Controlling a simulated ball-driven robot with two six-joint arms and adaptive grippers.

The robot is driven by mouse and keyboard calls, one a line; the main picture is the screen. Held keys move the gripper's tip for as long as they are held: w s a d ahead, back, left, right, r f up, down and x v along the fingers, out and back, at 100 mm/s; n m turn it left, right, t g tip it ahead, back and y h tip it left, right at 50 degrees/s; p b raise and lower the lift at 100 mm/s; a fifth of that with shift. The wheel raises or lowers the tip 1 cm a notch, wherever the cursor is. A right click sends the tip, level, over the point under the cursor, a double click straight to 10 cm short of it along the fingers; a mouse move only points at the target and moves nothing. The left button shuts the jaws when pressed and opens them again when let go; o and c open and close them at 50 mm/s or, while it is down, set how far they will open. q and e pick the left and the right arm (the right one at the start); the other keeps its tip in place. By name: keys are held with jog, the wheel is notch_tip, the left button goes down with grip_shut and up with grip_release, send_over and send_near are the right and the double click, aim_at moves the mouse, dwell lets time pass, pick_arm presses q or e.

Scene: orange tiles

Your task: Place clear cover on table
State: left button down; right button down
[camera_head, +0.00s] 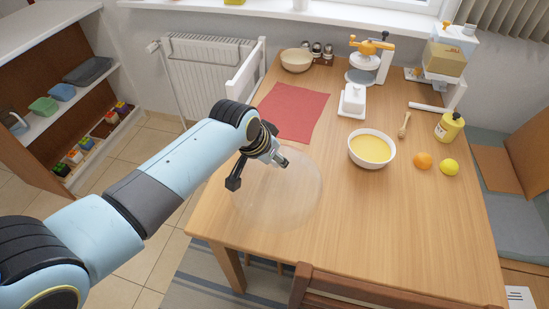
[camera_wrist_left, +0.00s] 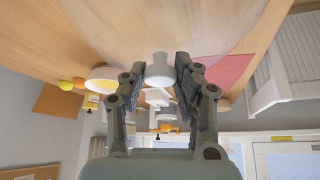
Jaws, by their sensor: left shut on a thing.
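The clear cover (camera_head: 290,200) is a see-through dome at the left part of the wooden table (camera_head: 400,240) in the head view. My left gripper (camera_head: 275,164) is at the top of the cover. In the left wrist view my left gripper (camera_wrist_left: 163,75) has its fingers on either side of the cover's pale knob (camera_wrist_left: 160,68) and is shut on it. The cover's faint dome (camera_wrist_left: 150,30) spreads beyond the knob. I cannot tell whether its rim touches the table. My right gripper is not in view.
A bowl of yellow liquid (camera_head: 372,148) stands right of the cover. A red cloth (camera_head: 293,110) lies behind it. An orange (camera_head: 424,160), a lemon (camera_head: 449,167) and a yellow bottle (camera_head: 449,126) stand at the right. A chair back (camera_head: 370,290) is in front. The front right tabletop is clear.

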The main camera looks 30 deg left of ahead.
pick_arm(q)
jog(key=c, duration=1)
grip_release()
jog(key=shift+f, duration=0.1)
jog(key=shift+r, duration=0.25)
jog(key=v, duration=1.1)
jog(key=shift+s+a+r+p, duration=0.1)
jog(key=shift+s+r+p, duration=0.05)
jog(key=shift+r+p, duration=0.2)
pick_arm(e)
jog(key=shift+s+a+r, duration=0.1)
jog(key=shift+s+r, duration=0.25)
